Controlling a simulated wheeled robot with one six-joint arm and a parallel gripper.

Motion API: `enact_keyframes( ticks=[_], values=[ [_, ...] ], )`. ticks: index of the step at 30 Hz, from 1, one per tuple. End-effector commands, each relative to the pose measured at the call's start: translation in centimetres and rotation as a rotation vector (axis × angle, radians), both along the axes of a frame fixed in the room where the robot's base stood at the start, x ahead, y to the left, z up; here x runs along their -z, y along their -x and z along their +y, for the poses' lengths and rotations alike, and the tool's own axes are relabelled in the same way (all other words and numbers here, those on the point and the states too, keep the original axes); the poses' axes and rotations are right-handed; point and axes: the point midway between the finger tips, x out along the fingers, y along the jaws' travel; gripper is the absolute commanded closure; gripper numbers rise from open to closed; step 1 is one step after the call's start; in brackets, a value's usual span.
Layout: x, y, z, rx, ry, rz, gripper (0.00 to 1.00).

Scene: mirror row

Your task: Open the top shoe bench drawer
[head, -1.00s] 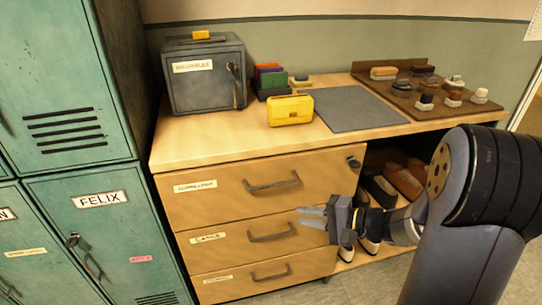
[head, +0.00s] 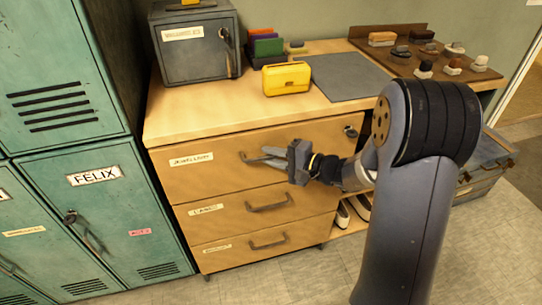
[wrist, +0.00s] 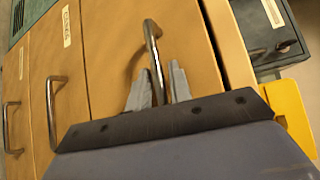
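The shoe bench is a light wood cabinet with stacked drawers. Its top drawer (head: 215,178) has a white label and looks shut, flush with the drawers below. The top drawer's metal handle (wrist: 152,42) is partly hidden by my gripper in the head view. My gripper (head: 265,157) is at this handle, reaching in from the right. In the wrist view my gripper (wrist: 160,85) has its two grey fingers apart, with the handle bar between them. I cannot tell whether either finger touches the bar.
Two lower drawers have handles (head: 270,202) (head: 268,240). Teal lockers (head: 100,190) stand close on the left. A grey lockbox (head: 195,48), a yellow box (head: 287,78), a grey mat (head: 345,77) and a brush tray (head: 430,50) are on top. Floor in front is free.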

Motion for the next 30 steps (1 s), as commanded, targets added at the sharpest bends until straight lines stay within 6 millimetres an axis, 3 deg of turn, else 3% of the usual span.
enact_keyframes(
  ticks=[10, 18, 30],
  values=[
    [0.11, -0.2, 0.41, 0.0, 0.0, 0.001, 0.8],
    [0.09, -0.2, 0.4, 0.0, 0.0, 0.001, 1.0],
    [0.11, -0.17, 0.38, 0.0, 0.0, 0.001, 1.0]
  ],
)
